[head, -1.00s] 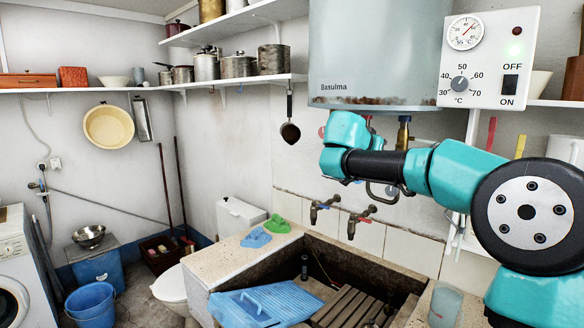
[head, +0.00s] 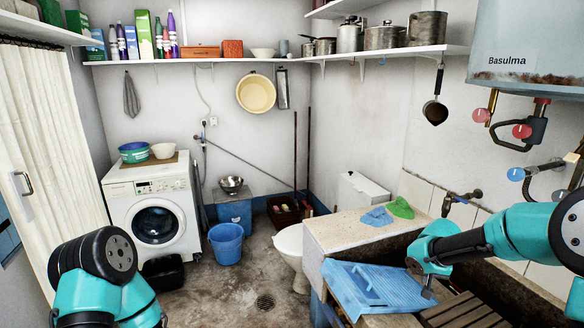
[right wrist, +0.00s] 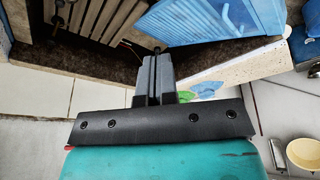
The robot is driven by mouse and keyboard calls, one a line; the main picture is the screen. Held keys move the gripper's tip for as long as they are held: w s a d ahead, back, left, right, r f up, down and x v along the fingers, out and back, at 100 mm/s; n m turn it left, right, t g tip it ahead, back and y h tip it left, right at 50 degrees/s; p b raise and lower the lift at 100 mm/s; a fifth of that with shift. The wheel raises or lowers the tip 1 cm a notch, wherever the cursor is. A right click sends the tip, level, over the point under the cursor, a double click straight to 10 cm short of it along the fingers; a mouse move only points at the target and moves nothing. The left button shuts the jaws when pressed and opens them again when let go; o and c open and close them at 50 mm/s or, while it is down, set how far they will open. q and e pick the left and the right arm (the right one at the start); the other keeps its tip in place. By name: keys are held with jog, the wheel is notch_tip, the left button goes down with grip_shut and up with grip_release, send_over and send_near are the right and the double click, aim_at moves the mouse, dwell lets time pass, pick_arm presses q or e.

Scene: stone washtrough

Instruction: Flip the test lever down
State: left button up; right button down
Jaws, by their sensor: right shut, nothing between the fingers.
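Under the grey boiler (head: 520,40) in the head view there is pipework with a brass fitting (head: 493,100), red knobs (head: 522,131), a blue knob (head: 515,174) and a dark curved loop (head: 510,145). I cannot tell which part is the test lever. My right gripper (head: 430,287) is low over the washtrough, well below the pipework and beside the blue washboard. In the right wrist view its fingers (right wrist: 156,68) are together and empty. My left arm is at the lower left of the head view; its gripper is out of view.
The blue washboard (head: 375,285) leans in the stone trough, beside wooden slats (head: 465,312). Blue and green cloths (head: 400,208) lie on the trough's rim (head: 335,235). A tap (head: 460,198) juts from the tiles. The washing machine (head: 155,210) and blue bucket (head: 226,243) stand left.

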jog(key=s+a+f+n+g+y, duration=0.1)
jog(key=s+a+f+y, duration=0.2)
jog(key=f, duration=0.4)
jog(key=s+a+f+n, duration=0.1)
jog(key=s+a+f, duration=0.2)
jog(key=a+f, duration=0.25)
jog(key=s+a+f+y, duration=0.1)
jog(key=s+a+f, duration=0.3)
jog(key=s+f, duration=0.4)
jog(key=s+a+f+g+y, duration=0.1)
jog(key=s+a+f, duration=0.3)
jog(key=s+f, duration=0.5)
jog(key=s, duration=0.3)
jog(key=shift+s+a, duration=0.3)
jog(key=shift+s, duration=0.1)
